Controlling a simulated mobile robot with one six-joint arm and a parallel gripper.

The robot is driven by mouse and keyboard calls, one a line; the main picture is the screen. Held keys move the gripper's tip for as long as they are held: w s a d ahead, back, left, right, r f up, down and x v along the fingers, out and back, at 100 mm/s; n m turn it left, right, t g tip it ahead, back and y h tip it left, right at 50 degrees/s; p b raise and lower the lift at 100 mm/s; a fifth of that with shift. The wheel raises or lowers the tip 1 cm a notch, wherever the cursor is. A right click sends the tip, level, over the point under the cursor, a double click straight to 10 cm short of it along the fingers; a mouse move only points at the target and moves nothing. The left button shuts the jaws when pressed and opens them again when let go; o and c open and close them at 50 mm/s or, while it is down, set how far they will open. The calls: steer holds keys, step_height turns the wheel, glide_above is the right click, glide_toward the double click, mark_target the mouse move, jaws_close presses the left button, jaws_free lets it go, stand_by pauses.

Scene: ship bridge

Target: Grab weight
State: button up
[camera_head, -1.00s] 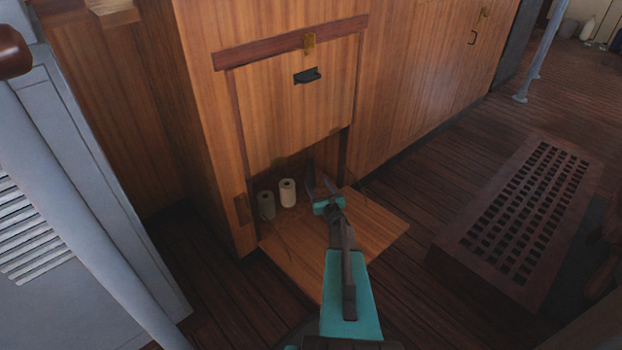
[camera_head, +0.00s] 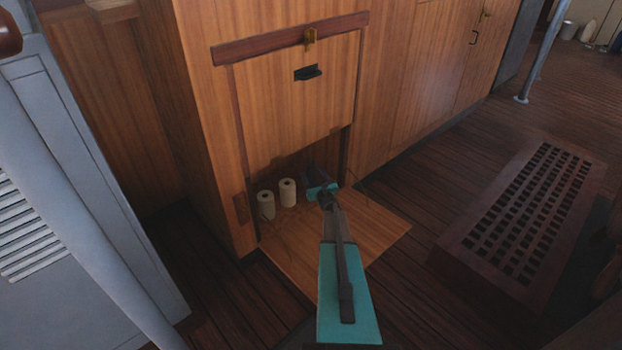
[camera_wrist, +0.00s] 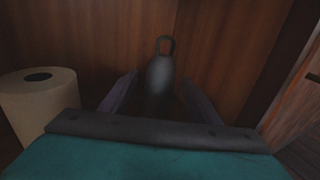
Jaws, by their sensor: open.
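A dark, rounded weight with a loop handle on top (camera_wrist: 160,72) stands upright inside the cabinet in the wrist view. My gripper (camera_wrist: 160,95) is open, with one finger to each side of the weight's lower part. I cannot tell whether the fingers touch it. In the head view my gripper (camera_head: 318,172) reaches into the low cabinet opening, and the weight is hard to make out behind it.
Two pale paper rolls (camera_head: 265,204) (camera_head: 287,192) stand left of my gripper; one roll (camera_wrist: 40,100) is close in the wrist view. The lowered wooden flap (camera_head: 370,235) lies under my arm. A slatted grating (camera_head: 525,225) is to the right.

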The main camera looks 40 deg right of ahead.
steer(key=shift+w, duration=0.1)
steer(key=shift+w+d+b, duration=0.3)
steer(key=shift+w+b, duration=0.25)
steer(key=shift+b+x, duration=0.8)
steer(key=shift+x, duration=1.1)
steer(key=shift+r, duration=0.2)
jaws_close()
steer(key=shift+r, duration=0.15)
